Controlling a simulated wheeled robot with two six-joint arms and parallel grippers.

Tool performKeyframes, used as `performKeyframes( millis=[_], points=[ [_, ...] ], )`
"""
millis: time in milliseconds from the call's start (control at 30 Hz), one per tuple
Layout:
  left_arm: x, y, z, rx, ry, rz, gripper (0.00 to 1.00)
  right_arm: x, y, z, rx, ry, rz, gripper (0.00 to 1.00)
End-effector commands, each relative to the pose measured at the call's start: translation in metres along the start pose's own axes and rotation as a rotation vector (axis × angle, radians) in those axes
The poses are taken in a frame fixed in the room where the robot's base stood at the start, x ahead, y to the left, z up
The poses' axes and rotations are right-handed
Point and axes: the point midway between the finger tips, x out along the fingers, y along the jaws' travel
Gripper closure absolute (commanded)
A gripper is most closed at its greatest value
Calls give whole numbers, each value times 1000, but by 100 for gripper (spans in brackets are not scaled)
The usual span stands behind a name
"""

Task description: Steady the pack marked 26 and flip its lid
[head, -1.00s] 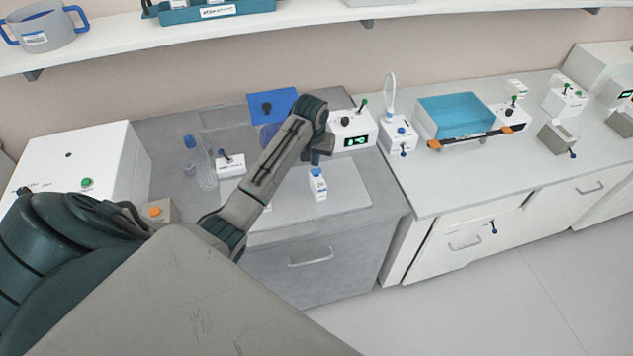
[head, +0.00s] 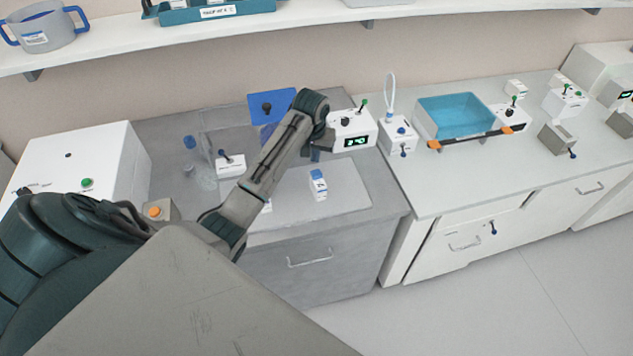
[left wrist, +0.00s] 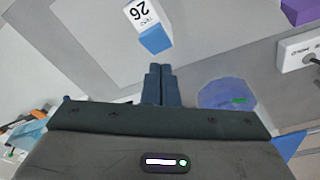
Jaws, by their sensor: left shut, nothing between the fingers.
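The pack marked 26 is a small white box with a blue lid (head: 318,185). It stands on the pale mat (head: 345,198) on the grey counter. In the left wrist view the pack (left wrist: 141,14) shows its number, and its blue lid (left wrist: 156,40) faces my fingertips. My left gripper (head: 314,157) is just behind and above the pack, apart from it. Its fingers (left wrist: 160,70) are shut and empty, a short gap from the lid. I cannot tell whether the lid is fully closed. My right gripper is not in view.
A white device with a green display (head: 352,130) stands behind and right of the pack. A white switch box (head: 230,166) and a glass bottle (head: 203,176) are to the left. The mat right of the pack is clear; the counter edge is in front.

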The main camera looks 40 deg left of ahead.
Motion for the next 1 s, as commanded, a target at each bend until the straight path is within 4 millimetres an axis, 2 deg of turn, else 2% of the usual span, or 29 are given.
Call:
performKeyframes(
  millis=[500, 1000],
  points=[
    [-37, 0, -6, -1, 1, 0, 100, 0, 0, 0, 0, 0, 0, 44],
    [-39, 0, -6, 0, -1, 0, 100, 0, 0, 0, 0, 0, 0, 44]
  ],
)
